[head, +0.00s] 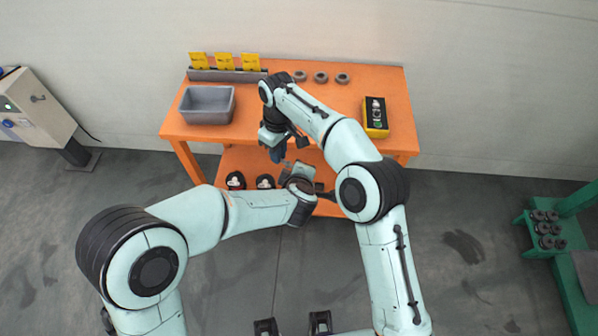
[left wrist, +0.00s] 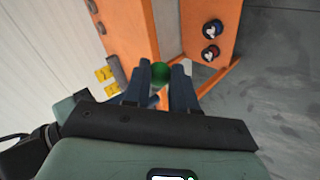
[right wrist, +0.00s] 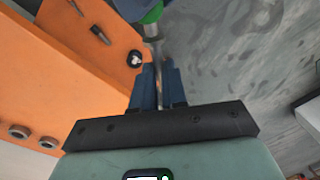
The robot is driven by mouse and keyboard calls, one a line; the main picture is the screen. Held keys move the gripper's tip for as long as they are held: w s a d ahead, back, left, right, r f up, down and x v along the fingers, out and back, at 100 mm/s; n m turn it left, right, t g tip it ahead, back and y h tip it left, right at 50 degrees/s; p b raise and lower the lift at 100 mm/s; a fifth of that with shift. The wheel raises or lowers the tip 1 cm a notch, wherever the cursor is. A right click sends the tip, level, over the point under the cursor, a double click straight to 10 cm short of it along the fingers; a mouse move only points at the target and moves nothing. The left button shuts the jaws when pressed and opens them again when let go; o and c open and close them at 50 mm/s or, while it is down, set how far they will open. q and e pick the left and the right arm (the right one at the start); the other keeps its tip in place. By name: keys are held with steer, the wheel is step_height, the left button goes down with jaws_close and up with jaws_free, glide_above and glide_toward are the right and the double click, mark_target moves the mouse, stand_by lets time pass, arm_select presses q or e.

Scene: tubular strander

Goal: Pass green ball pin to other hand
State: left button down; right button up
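The green ball pin has a round green ball on a thin grey shaft. In the right wrist view the ball (right wrist: 151,13) is at the top, and the shaft runs down between the fingers of my right gripper (right wrist: 159,75), which is closed on it. In the left wrist view the green ball (left wrist: 160,72) shows between the fingertips of my left gripper (left wrist: 160,80). These fingers are apart with the ball in the gap; contact is not clear. In the head view my right gripper (head: 276,150) points down close to my left gripper (head: 296,172), and the pin is largely hidden.
An orange two-level table (head: 300,92) stands ahead. It holds a grey bin (head: 207,104), yellow cards (head: 224,61), several dark rings (head: 321,77) and a black-yellow box (head: 376,117). Round black parts (head: 235,180) are on the lower shelf. A green stand (head: 565,255) is far right.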

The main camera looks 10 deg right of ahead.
steer(key=o, duration=0.4)
steer(key=shift+o, duration=0.2)
step_height(320, 180, up, 6)
steer(key=d+f+m+g+h, duration=0.2)
steer(key=d+f+m, duration=0.1)
steer(key=d+f, duration=0.75)
steer(key=s+a+f+m+y, duration=0.15)
steer(key=s+f, duration=0.25)
steer(key=f, duration=0.5)
steer(key=s+f+y, duration=0.2)
steer(key=s+f, duration=0.1)
steer(key=f, duration=0.7)
steer(key=s+f+m+y, duration=0.1)
steer(key=s+f+m, duration=0.1)
steer(key=s+f, duration=0.45)
steer(key=s+f+m+y, duration=0.1)
steer(key=s+f+m, duration=0.15)
steer(key=s, duration=0.65)
steer(key=s+d+m+t, duration=0.1)
steer(key=s+m, duration=0.2)
steer(key=s, duration=1.1)
steer(key=shift+m+t, duration=0.4)
